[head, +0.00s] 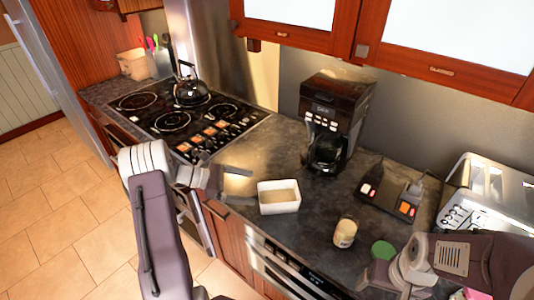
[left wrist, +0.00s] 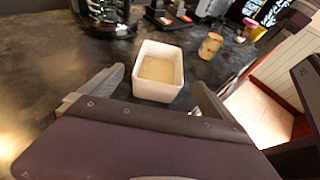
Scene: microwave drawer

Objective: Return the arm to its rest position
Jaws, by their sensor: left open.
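My left gripper (head: 240,186) is open and empty over the front edge of the counter, just left of a white rectangular container (head: 279,197). In the left wrist view its two fingers (left wrist: 155,92) are spread, and the container (left wrist: 158,72) lies ahead between them. The container is open-topped with a tan inside. I cannot tell whether a finger touches it. My right arm (head: 415,265) comes in at the lower right of the head view, over the counter; its fingertips do not show clearly.
A coffee maker (head: 333,120) stands behind the container. A small jar (head: 345,233), a green-topped item (head: 382,251), a black device with red lights (head: 391,192) and a toaster (head: 485,195) are to the right. A stove with a kettle (head: 190,92) is at left. Open floor lies front left.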

